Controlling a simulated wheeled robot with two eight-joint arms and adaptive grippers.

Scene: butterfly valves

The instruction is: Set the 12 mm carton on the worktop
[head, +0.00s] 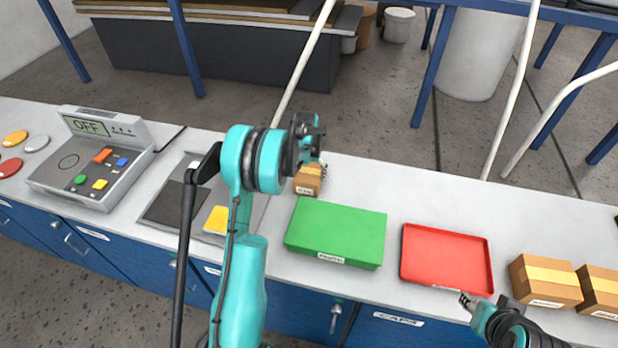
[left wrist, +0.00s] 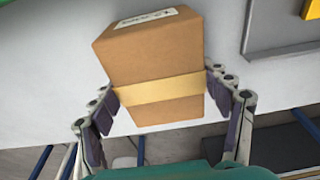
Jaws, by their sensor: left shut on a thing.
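A small brown carton (head: 307,182) with a yellow tape band is in my left gripper (head: 312,165), over the back part of the worktop (head: 370,180). In the left wrist view the carton (left wrist: 150,55) sits between the two fingers of the left gripper (left wrist: 163,90), tilted, with a white label on one face. The label is too small to read. I cannot tell whether the carton touches the worktop. My right gripper (head: 468,300) is at the worktop's front edge, by the red tray; its finger opening is unclear.
Two larger taped cartons (head: 545,282) (head: 600,290) are at far right. A grey device reading OFF (head: 90,160) is at left. The worktop behind the red tray is clear.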

